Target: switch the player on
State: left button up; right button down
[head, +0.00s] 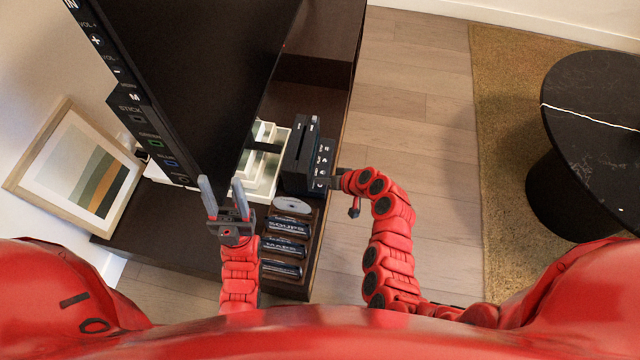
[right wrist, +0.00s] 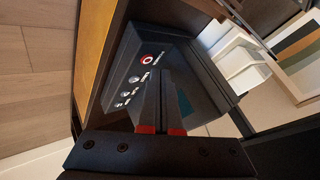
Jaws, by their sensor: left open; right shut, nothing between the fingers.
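The player (head: 296,153) is a dark box on the dark cabinet, with a column of buttons on its front panel. In the right wrist view, the player (right wrist: 196,68) shows a round red-and-white button (right wrist: 147,60) and several smaller silver ones. My right gripper (head: 333,179) is at the near right end of the player's front. In its wrist view, the right gripper (right wrist: 160,72) is shut and empty, its tips in front of the panel below the red button; I cannot tell whether they touch it. My left gripper (head: 222,188) is open and empty, close to the screen's lower edge.
A large dark screen (head: 190,70) stands on the cabinet (head: 135,220). A white tiered object (head: 265,180) and a tray of labelled cases (head: 284,245) sit beside the player. A framed picture (head: 80,170) leans at left. A round black table (head: 590,110) stands right; wooden floor (head: 420,110) lies between.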

aim_at(323, 188)
jog(key=shift+f, duration=0.1)
dwell(0.4)
jog(key=shift+f+b, duration=0.3)
jog(key=shift+b, duration=0.1)
jog(key=shift+f+b, duration=0.35)
dwell(0.4)
jog(key=shift+r, duration=0.1)
jog(key=shift+r+p, duration=0.55)
jog(key=shift+r, duration=0.15)
jog(key=shift+r+p, duration=1.65)
jog(key=shift+r, duration=0.85)
